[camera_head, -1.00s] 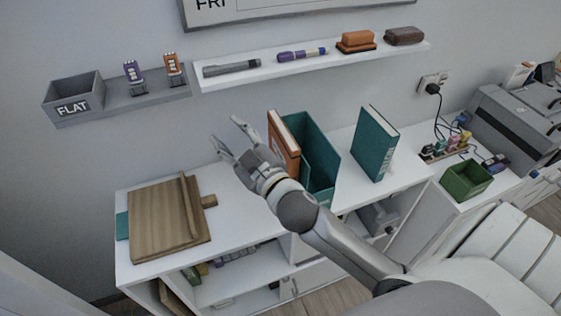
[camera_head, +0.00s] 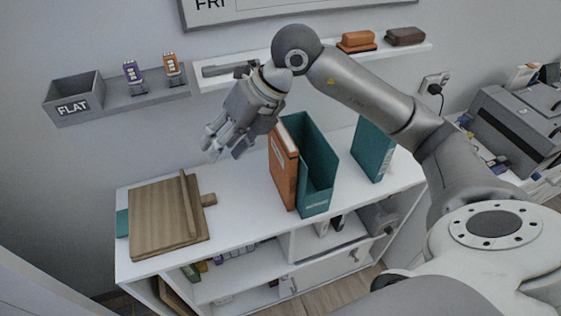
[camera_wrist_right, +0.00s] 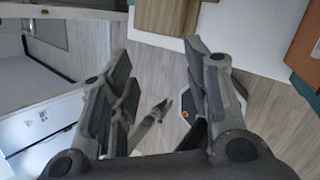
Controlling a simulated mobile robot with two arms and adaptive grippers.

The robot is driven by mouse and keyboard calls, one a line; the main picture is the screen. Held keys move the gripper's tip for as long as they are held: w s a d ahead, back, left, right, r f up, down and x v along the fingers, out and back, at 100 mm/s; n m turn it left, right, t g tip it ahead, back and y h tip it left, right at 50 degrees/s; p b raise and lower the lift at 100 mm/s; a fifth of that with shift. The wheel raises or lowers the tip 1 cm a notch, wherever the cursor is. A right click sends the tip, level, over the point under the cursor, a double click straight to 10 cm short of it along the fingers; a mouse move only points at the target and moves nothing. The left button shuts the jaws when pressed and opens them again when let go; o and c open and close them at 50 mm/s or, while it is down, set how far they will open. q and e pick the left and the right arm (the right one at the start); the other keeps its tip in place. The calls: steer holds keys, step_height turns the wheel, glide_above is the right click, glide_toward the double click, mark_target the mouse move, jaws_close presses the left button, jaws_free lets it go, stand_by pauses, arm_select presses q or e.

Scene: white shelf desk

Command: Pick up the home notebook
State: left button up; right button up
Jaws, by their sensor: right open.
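No label reading "home" is legible, so I cannot tell which item is the home notebook. An orange book (camera_head: 283,168) stands upright against the left side of a teal open file holder (camera_head: 317,199) on the white desk. A teal book (camera_head: 371,153) stands upright further right, partly hidden by my right arm. My right gripper (camera_head: 226,148) is open and empty, pointing down and left in front of the wall, left of the orange book. In the right wrist view, the open fingers (camera_wrist_right: 160,85) have nothing between them, and an orange edge (camera_wrist_right: 305,45) shows at upper right.
A wooden board (camera_head: 158,218) lies on the desk's left end, over a teal item (camera_head: 122,223). A wall shelf (camera_head: 207,79) behind the gripper holds a grey marker and erasers (camera_head: 404,36). A grey box marked FLAT (camera_head: 75,98) is at left. The desk between board and orange book is clear.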

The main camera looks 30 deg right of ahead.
steer(key=w+d+r+m+h, duration=0.1)
steer(key=d+r+m+h, duration=0.2)
steer(key=d+h, duration=0.8)
steer(key=y+p, duration=0.1)
steer(key=y, duration=0.3)
glide_above(282, 130)
steer(key=s, duration=0.1)
steer(key=shift+m+t, duration=0.3)
steer(key=f, duration=0.4)
steer(key=shift+s+a+f, duration=0.1)
steer(key=shift+s+f, duration=0.1)
steer(key=shift+f, duration=0.1)
steer(key=p+x, duration=0.1)
steer(key=x, duration=0.2)
steer(key=p+x, duration=0.1)
steer(key=shift+s+f+p, duration=0.2)
steer(key=shift+f+p, duration=0.15)
steer(key=shift+f, duration=0.1)
steer(key=shift+w+f, duration=0.1)
steer(key=shift+f, duration=0.15)
steer(key=shift+f+b, duration=0.25)
steer(key=shift+b, duration=0.35)
jaws_close()
